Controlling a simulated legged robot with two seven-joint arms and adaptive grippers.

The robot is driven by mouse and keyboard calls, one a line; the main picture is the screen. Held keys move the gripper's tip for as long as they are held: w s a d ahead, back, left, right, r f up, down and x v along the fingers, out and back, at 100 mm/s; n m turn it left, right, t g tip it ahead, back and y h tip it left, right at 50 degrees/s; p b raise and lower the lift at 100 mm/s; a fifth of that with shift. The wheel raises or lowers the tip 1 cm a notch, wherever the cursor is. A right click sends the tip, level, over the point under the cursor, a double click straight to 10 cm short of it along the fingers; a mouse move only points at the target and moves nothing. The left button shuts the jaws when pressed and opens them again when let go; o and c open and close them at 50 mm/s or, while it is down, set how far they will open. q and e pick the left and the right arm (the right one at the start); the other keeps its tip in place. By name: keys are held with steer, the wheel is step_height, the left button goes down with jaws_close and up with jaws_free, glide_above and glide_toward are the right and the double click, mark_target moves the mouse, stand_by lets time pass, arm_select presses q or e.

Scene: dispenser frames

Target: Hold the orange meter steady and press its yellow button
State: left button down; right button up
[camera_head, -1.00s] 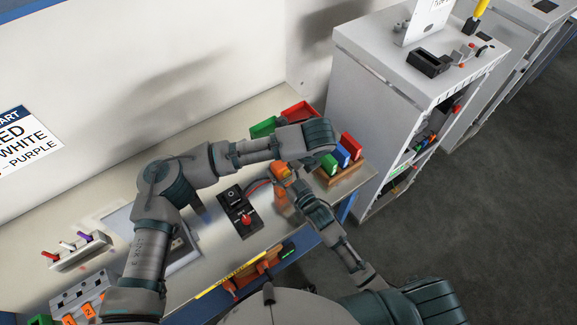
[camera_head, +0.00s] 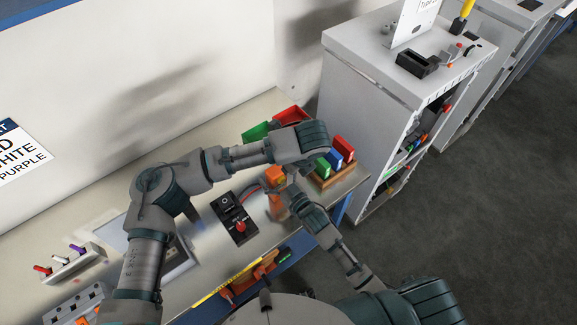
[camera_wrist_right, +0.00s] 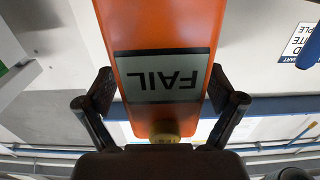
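The orange meter (camera_head: 275,174) is upright over the right part of the bench, beside the end of my right arm. In the right wrist view the meter (camera_wrist_right: 160,25) fills the middle, its grey screen (camera_wrist_right: 162,77) reading FAIL upside down. Its yellow button (camera_wrist_right: 165,138) shows at the lower end, close to the palm. My right gripper (camera_wrist_right: 165,95) has a finger on each side of the meter and is shut on it. My left arm reaches across the bench, its wrist just above and right of the meter; the left fingers are hidden.
A black box with a red knob (camera_head: 236,222) stands on the bench left of the meter. Red, blue and green blocks (camera_head: 335,158) stand in a wooden holder at right. Green and red bins (camera_head: 290,116) lie behind. A grey cabinet (camera_head: 345,85) stands beyond the bench's right end.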

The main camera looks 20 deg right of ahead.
steer(key=shift+s, duration=0.1)
steer(key=v, duration=1.2)
steer(key=shift+d+f, duration=0.1)
steer(key=shift+f, duration=0.05)
